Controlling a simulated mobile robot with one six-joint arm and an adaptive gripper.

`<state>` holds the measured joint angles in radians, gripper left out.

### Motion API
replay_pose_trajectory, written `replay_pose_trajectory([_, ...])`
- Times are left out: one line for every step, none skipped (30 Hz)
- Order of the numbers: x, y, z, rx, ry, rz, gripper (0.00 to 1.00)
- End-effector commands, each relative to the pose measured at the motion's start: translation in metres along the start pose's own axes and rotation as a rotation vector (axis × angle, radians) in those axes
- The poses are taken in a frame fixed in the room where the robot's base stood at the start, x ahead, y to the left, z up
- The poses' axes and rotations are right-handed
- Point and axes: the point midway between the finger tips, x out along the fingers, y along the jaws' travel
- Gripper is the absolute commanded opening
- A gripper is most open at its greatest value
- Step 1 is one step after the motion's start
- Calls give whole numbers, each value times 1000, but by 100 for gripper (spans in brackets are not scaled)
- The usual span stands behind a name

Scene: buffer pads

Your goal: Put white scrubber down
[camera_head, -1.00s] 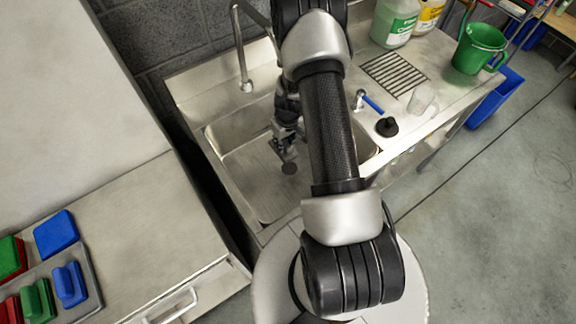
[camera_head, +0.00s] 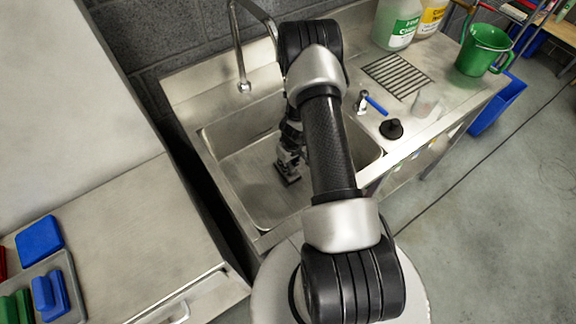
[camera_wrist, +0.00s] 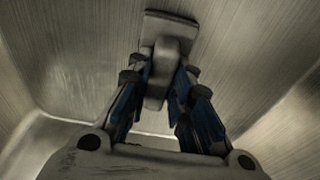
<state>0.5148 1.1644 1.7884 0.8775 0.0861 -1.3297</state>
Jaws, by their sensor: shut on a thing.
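The white scrubber (camera_wrist: 170,25) shows in the wrist view as a pale grey-white block with a raised handle and a flat base. My gripper (camera_wrist: 160,92) is shut on its handle, with one blue-padded finger on each side. In the head view my gripper (camera_head: 288,172) is low inside the metal sink (camera_head: 250,205), close to its floor. The scrubber is mostly hidden by my gripper there. I cannot tell whether its base touches the sink floor.
Sink walls rise around my gripper. A tap (camera_head: 245,80) stands behind the sink. A black plunger-like piece (camera_head: 391,129), a small cup (camera_head: 424,104), and a green bucket (camera_head: 484,50) are on the right counter. Blue (camera_head: 40,241) and green pads lie at left.

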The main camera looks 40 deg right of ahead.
Motion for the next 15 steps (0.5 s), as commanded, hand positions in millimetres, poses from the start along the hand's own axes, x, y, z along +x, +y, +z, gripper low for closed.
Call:
replay_pose_trajectory([-1, 0, -1, 0, 2, 1, 0])
replay_pose_trajectory([-2, 0, -1, 0, 2, 1, 0])
replay_pose_trajectory([-2, 0, -1, 0, 2, 1, 0])
replay_pose_trajectory([-2, 0, -1, 0, 2, 1, 0])
replay_pose_trajectory([-2, 0, -1, 0, 2, 1, 0])
replay_pose_trajectory([-2, 0, -1, 0, 2, 1, 0])
replay_pose_trajectory([-1, 0, -1, 0, 2, 1, 0])
replay_pose_trajectory([0, 0, -1, 0, 2, 1, 0])
replay_pose_trajectory([1, 0, -1, 1, 2, 1, 0])
replay_pose_trajectory([2, 0, 0, 1, 2, 1, 0])
replay_pose_trajectory([3, 0, 0, 2, 2, 1, 0])
replay_pose_trajectory([2, 0, 0, 2, 1, 0, 22])
replay_pose_trajectory([2, 0, 0, 2, 1, 0, 24])
replay_pose_trajectory([2, 0, 0, 2, 1, 0, 26])
replay_pose_trajectory([2, 0, 0, 2, 1, 0, 28])
